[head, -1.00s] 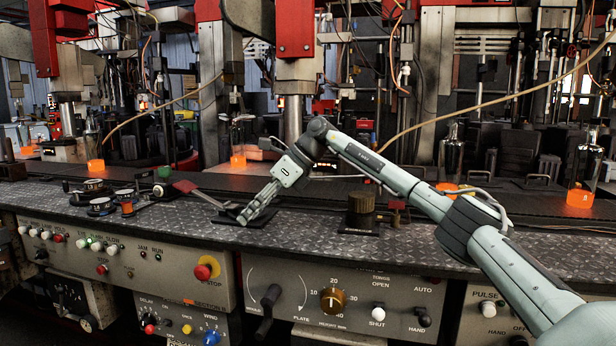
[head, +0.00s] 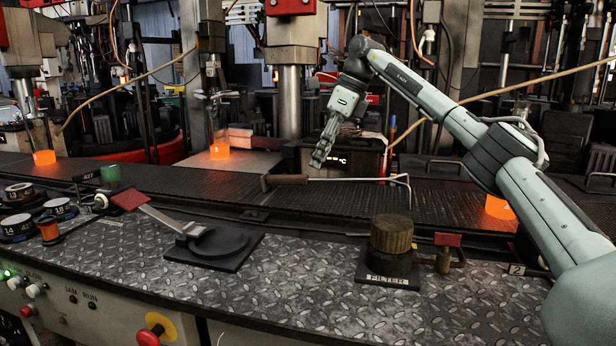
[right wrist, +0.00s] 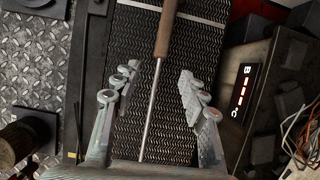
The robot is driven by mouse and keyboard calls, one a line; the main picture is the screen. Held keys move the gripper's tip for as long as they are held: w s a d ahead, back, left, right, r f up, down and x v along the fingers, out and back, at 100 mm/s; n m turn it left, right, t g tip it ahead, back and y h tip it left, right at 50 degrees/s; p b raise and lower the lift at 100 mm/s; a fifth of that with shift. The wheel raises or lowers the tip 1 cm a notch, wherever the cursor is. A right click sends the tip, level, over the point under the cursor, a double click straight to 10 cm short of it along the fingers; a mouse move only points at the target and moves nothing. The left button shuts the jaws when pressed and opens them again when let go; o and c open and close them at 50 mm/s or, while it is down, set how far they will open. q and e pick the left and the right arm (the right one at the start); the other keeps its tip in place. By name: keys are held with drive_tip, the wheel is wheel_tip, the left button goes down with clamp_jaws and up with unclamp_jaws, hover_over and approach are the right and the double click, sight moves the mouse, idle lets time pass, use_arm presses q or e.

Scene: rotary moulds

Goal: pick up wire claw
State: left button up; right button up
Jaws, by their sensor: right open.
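The wire claw (head: 340,179) lies across the dark ribbed conveyor, with a brown handle at its left and a thin metal rod running right to a bent wire end. My right gripper (head: 319,163) is over the conveyor near the handle side, pointing down, open and empty. In the right wrist view, the claw's rod (right wrist: 154,100) runs between the spread fingers of the gripper (right wrist: 158,80), with the handle beyond the fingertips. The gripper's body hides the claw's wire end there. My left gripper is not in view.
A box with a lit display (head: 338,158) stands just behind the claw. Glowing orange pieces (head: 219,151) stand along the line. In front are a filter block (head: 391,237), a round black plate with a lever (head: 215,243), and tread-plate bench (head: 310,280) with clear patches.

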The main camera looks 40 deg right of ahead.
sight(308, 177)
drive_tip(key=shift+w+f, duration=0.1)
drive_tip(key=shift+f, duration=0.15)
drive_tip(key=x, duration=0.6)
drive_tip(key=shift+w+a, duration=0.1)
drive_tip(key=shift+a, duration=0.15)
drive_tip(key=shift+w+f, duration=0.15)
drive_tip(key=shift+f, duration=0.3)
drive_tip(key=c, duration=1)
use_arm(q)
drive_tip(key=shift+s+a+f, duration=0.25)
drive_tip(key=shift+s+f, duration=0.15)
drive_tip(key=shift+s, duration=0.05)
